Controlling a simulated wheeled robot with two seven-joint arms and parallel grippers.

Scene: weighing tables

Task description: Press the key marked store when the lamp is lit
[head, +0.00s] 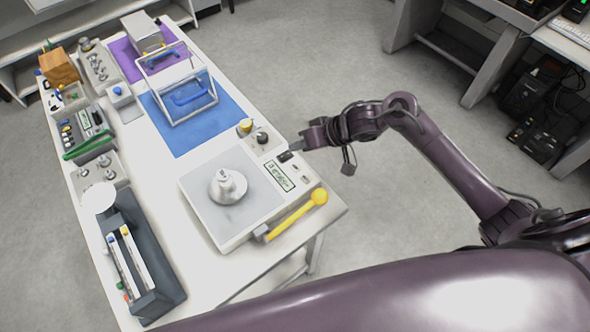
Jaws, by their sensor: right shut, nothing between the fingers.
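A white weighing scale (213,226) stands at the near right end of the white table. A metal weight (228,186) stands on its grey pan. My left gripper is out of view.
A small tray with a yellow-topped item (245,125) sits behind the scale. A blue mat (205,135) bears a clear-framed box. A grey rack (152,270) and trays line the left side.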

